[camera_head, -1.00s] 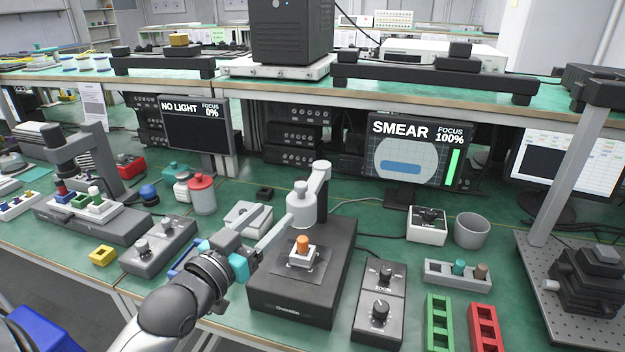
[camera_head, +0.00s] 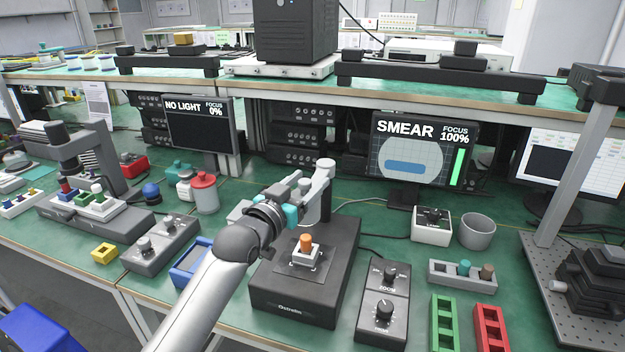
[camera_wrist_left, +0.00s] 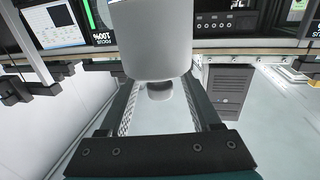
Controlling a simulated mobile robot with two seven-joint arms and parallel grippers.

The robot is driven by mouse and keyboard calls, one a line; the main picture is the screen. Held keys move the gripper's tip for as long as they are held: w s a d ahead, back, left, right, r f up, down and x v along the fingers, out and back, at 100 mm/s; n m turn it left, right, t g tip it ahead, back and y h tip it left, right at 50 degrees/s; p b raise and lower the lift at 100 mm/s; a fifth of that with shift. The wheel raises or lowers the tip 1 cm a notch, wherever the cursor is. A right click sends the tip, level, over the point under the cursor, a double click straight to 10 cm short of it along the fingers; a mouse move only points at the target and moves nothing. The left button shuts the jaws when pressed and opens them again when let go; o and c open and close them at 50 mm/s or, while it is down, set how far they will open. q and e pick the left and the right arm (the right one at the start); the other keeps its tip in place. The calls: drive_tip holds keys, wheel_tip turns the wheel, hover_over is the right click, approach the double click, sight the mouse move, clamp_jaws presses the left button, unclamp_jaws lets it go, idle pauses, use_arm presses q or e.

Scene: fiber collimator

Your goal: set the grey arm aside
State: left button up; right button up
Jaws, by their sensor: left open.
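The grey arm (camera_head: 326,162) sits on top of a dark post at the back of the black stage base (camera_head: 265,283). My left gripper (camera_head: 312,188) is raised over the base, in front of the arm, and hides much of it. In the left wrist view a large pale grey cylinder, part of the arm (camera_wrist_left: 155,42), fills the top middle, ahead of and between the spread fingers (camera_wrist_left: 157,85). The jaws are open; I cannot tell whether they touch it. A white holder with an orange knob (camera_head: 306,243) stands on the base below. My right gripper is not in view.
A two-knob zoom box (camera_head: 384,310) stands right of the base. Further right are a white box (camera_head: 431,226), a grey cup (camera_head: 477,231) and green and red trays. A blue tray (camera_head: 190,262) lies left. Some green mat (camera_head: 365,212) behind the base is clear.

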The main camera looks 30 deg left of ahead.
sight(316, 181)
use_arm(q)
drive_tip(key=shift+w, duration=1.2)
clamp_jaws()
idle(0.6)
